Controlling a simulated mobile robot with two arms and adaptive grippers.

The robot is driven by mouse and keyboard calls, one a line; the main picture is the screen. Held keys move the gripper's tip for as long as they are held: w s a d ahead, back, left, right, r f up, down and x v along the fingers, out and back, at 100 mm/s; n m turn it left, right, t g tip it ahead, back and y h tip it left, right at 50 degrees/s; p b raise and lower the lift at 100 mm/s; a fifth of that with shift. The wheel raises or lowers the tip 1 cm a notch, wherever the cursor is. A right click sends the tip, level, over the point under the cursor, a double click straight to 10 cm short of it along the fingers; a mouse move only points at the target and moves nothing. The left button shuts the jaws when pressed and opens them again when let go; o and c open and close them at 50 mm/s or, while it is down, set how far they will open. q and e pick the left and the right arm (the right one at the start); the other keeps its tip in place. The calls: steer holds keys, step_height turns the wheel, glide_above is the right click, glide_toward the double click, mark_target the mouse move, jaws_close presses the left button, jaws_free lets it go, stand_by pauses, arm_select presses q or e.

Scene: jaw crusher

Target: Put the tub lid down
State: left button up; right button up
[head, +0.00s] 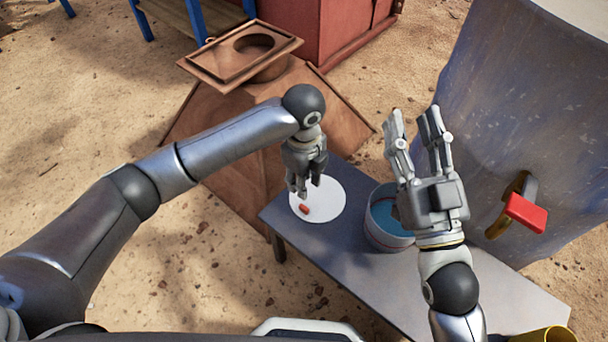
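The tub lid (330,207) is a white disc with a small orange-red grip (304,209) on top. It appears to lie flat on the left end of the grey table. My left gripper (305,188) points down over the lid. Its fingers look apart, and the orange-red grip shows just below the tips, not clearly between them. My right gripper (413,115) is open and empty, with its fingers pointing up. It is in front of the tub (388,238), a grey round container with blue inside, and hides part of it.
The grey table (345,265) has bare room between lid and tub and at its front. A yellow container (550,335) is at the bottom right. A brown hopper (240,55) stands behind.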

arm_select(q)
steer(key=s+d+n+t+h, duration=0.25)
steer(key=d+h, duration=0.25)
steer(key=d, duration=0.4)
steer(key=w+d+r+n+t+h, duration=0.2)
steer(key=d+r+n+t+h, duration=0.1)
steer(key=r+n+t+h, duration=0.3)
steer(key=s+a+r+n+t+y, duration=0.2)
steer(key=a+r+n+t, duration=0.4)
steer(key=a+r, duration=0.3)
steer(key=s+a+r+n+t+y, duration=0.3)
steer(key=a+r+n+t, duration=0.4)
steer(key=a, duration=0.5)
steer(key=shift+s+a+r+n+y, duration=0.35)
steer(key=shift+a+r+n, duration=0.1)
steer(key=shift+r, duration=0.45)
arm_select(e)
steer(key=shift+w+f, duration=0.15)
steer(key=shift+f, duration=0.2)
arm_select(q)
steer(key=shift+s+f, duration=0.1)
arm_select(e)
steer(key=shift+f+g, duration=0.1)
steer(key=shift+g, duration=0.2)
